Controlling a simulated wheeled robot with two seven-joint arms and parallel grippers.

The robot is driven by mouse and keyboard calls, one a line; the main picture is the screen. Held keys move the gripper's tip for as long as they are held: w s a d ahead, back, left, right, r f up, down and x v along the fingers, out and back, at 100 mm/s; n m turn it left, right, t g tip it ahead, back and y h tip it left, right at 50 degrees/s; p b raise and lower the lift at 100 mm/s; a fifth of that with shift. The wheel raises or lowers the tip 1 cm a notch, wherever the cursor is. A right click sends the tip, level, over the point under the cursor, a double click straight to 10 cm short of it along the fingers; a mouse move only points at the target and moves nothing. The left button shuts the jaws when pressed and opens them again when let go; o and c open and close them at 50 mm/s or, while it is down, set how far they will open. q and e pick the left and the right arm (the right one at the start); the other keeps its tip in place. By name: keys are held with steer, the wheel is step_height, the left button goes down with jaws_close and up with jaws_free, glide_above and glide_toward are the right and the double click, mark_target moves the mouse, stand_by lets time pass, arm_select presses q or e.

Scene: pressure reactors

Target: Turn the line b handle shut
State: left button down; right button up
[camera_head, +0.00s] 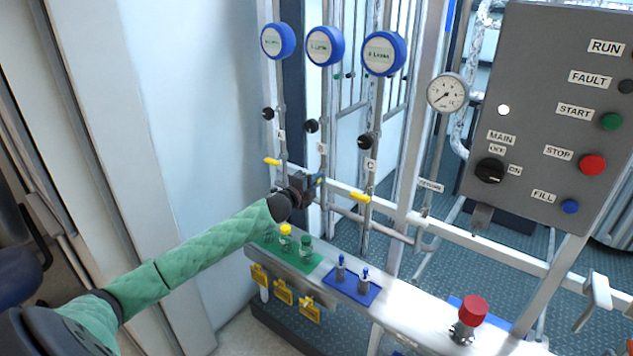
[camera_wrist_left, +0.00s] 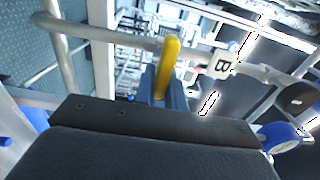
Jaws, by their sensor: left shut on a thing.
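The line B handle is a yellow lever (camera_wrist_left: 167,62) on a grey pipe, beside a white tag marked B (camera_wrist_left: 222,65) in the wrist view. My left gripper (camera_wrist_left: 164,92) is shut on the lever's near end, with its blue fingers around it. In the wrist view the lever lies across the pipe's run, but its exact angle is hard to tell. In the head view my left gripper (camera_head: 316,182) is at the middle pipe and hides most of the lever. My right gripper is not in view.
Similar yellow levers sit on the line A pipe (camera_head: 272,161) and line C pipe (camera_head: 360,197), close on either side. A bench (camera_head: 400,315) with small bottles runs below. A grey control panel (camera_head: 545,110) stands at right.

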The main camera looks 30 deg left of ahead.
arm_select(q)
steer(key=shift+f, duration=0.15)
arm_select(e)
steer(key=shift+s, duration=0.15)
arm_select(q)
steer(key=c, duration=1.5)
jaws_free()
steer(key=shift+d, duration=0.1)
steer(key=shift+o, duration=0.2)
